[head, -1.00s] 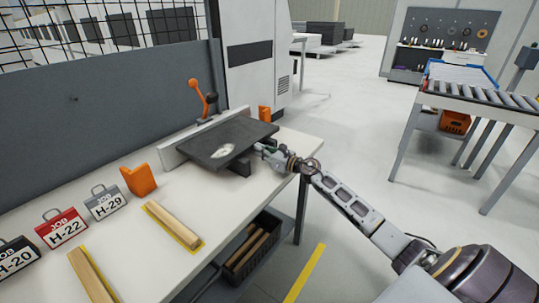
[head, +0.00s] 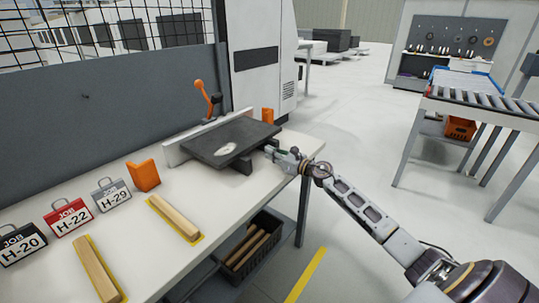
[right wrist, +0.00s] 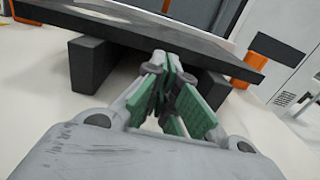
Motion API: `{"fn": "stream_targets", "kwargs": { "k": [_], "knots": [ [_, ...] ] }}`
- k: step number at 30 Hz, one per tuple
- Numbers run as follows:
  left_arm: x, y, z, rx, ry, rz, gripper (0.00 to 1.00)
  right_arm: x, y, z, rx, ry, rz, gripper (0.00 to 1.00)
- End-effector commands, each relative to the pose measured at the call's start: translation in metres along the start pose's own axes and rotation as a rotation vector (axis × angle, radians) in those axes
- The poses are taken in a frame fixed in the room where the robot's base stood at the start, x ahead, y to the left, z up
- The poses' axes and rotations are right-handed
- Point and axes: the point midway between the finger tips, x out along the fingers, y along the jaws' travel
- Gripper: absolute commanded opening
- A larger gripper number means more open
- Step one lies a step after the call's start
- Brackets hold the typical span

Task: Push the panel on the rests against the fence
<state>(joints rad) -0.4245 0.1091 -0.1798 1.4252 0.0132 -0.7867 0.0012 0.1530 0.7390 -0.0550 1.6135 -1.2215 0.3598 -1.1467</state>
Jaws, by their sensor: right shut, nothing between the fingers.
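The dark grey panel (head: 205,151) lies flat on dark rests on the white bench, with a pale oval patch on its top. One rest (head: 243,166) shows under its near side; the right wrist view shows a left rest (right wrist: 100,75) and a right rest (right wrist: 212,88). The pale fence (head: 172,154) runs along the panel's far side; I cannot tell whether they touch. My right gripper (head: 270,152) is shut and empty at the panel's near edge. In the right wrist view its green-padded fingers (right wrist: 160,72) reach that edge; contact is unclear. My left gripper is out of view.
An orange-handled clamp (head: 207,97) stands by the fence. An orange bracket (head: 146,176), several job tags (head: 112,195) and wooden strips (head: 174,217) occupy the bench's left part. A black crate (head: 250,248) sits below. A roller table (head: 480,108) stands far right.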

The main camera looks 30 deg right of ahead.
Motion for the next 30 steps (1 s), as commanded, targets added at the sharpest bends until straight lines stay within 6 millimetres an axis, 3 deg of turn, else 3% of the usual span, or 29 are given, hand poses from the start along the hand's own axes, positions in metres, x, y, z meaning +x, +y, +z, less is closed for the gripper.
{"fn": "stream_targets", "kwargs": {
  "k": [30],
  "knots": [
    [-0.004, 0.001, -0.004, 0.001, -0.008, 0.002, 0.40, -0.063, 0.000, -0.001, 0.001, 0.002, 0.001, 0.00]
  ]
}}
